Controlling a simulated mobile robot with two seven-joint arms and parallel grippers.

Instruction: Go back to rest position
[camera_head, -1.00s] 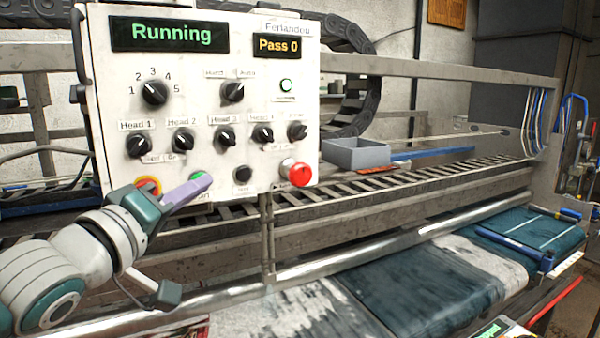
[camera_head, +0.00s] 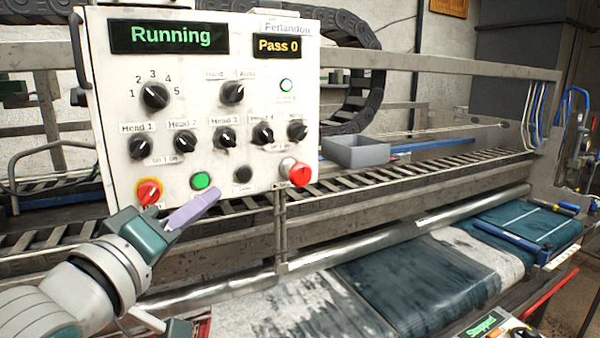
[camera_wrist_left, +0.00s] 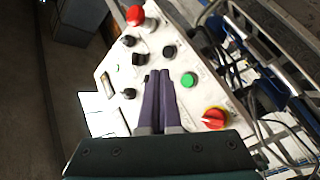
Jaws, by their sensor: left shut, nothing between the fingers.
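My left gripper (camera_head: 194,209) is shut and empty, its purple fingers together. It is in front of the lower edge of the white control panel (camera_head: 205,60), just below the green button (camera_head: 201,180) and apart from it. The panel's display (camera_head: 169,35) reads "Running" and a smaller one reads "Pass 0". In the left wrist view the shut fingers (camera_wrist_left: 158,75) point at the panel, with the green button (camera_wrist_left: 188,80) and the red-and-yellow switch (camera_wrist_left: 214,118) to their right. My right gripper is not in view.
A red emergency knob (camera_head: 299,174) sits at the panel's lower right. A grey bin (camera_head: 357,152) stands on the machine frame behind. A metal rail (camera_head: 240,285) runs in front, above dark blue and pale rugs (camera_head: 410,290). A second display (camera_head: 481,324) reads "Stopped" at the bottom right.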

